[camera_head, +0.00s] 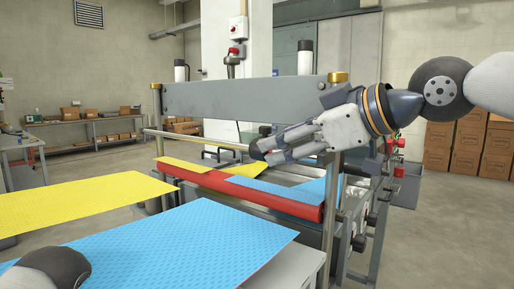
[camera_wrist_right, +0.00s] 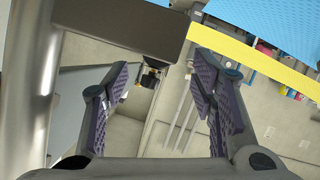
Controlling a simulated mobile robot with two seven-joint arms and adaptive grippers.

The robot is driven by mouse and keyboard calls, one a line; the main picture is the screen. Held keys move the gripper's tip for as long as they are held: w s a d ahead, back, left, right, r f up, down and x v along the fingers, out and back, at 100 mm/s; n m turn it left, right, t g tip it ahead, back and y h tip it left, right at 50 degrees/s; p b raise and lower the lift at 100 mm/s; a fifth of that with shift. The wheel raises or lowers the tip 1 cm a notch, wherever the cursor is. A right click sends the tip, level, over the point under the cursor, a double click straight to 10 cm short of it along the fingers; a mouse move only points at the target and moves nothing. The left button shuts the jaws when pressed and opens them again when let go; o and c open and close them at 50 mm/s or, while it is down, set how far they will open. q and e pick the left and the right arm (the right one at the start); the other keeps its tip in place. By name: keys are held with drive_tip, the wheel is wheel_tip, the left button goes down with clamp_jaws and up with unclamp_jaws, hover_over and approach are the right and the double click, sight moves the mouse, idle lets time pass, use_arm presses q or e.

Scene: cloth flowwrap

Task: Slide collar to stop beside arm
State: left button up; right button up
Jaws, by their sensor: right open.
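My right gripper (camera_head: 262,150) comes in from the right in front of the machine, below its grey crossbar (camera_head: 240,97), with its fingers pointing left. In the right wrist view the gripper (camera_wrist_right: 160,80) is open and nothing is clamped between its fingers. A small dark part with a brass-coloured bit (camera_wrist_right: 149,79) shows between the fingertips, below a dark grey bar (camera_wrist_right: 130,28); I cannot tell whether it is the collar or how far away it is. The stop cannot be singled out. My left gripper is out of view.
A red roller (camera_head: 240,191) carries yellow and blue textured sheets. A yellow sheet (camera_head: 80,203) and a blue sheet (camera_head: 175,245) lie at the front left. A metal post (camera_head: 330,205) stands close to my right gripper. Brown cartons (camera_head: 465,147) stand at the right.

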drive_tip(key=x, duration=0.6)
drive_tip(key=shift+w+a, duration=0.3)
drive_tip(key=shift+f, duration=0.1)
clamp_jaws()
